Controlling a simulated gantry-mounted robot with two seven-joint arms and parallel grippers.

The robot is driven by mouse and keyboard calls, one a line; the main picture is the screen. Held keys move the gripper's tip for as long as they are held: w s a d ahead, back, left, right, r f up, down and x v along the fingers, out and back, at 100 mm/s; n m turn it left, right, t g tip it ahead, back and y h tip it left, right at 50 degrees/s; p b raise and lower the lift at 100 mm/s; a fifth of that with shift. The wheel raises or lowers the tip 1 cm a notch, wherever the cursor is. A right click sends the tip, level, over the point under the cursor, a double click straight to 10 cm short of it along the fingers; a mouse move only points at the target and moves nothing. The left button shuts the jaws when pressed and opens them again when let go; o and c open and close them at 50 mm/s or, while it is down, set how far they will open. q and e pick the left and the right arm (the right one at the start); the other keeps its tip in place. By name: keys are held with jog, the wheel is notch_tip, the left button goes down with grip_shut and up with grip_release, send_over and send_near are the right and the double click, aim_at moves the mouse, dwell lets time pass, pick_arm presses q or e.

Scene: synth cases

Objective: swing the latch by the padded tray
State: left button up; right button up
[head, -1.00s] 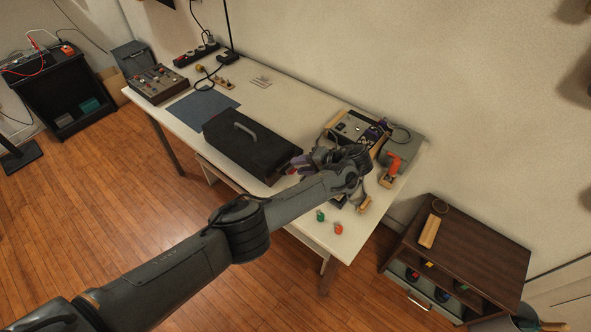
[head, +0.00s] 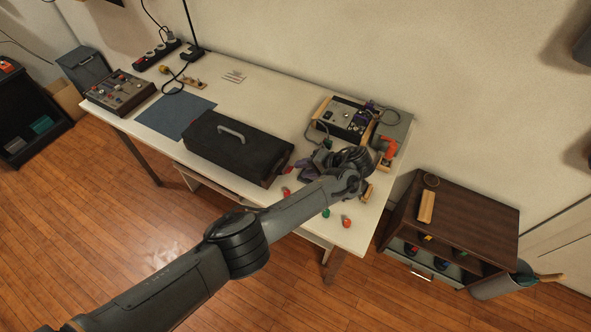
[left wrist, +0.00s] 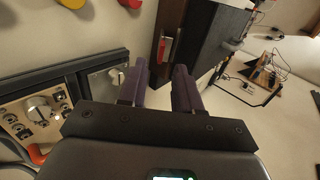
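My left gripper (head: 322,162) is at the right part of the table, just right of the long black case (head: 225,157). In the left wrist view its two purple fingers (left wrist: 160,90) stand apart with nothing seen between them. Ahead of them is a dark case side with a small red and silver fitting (left wrist: 168,47), perhaps the latch; I cannot tell for sure. I cannot make out which thing is the padded tray. My right gripper is not in view.
A synth case with knobs (head: 343,118) stands behind my gripper, with an orange-handled thing (head: 386,149) beside it. Green (head: 326,212) and red (head: 346,221) pieces lie near the table's front edge. A blue mat (head: 176,116) lies left of the black case.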

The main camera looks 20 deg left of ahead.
aim_at(291, 170)
pick_arm(q)
jog(key=shift+b+x, duration=0.35)
jog(key=shift+x, duration=1.95)
jog(key=shift+r, duration=0.1)
jog(key=shift+c, duration=0.3)
grip_shut()
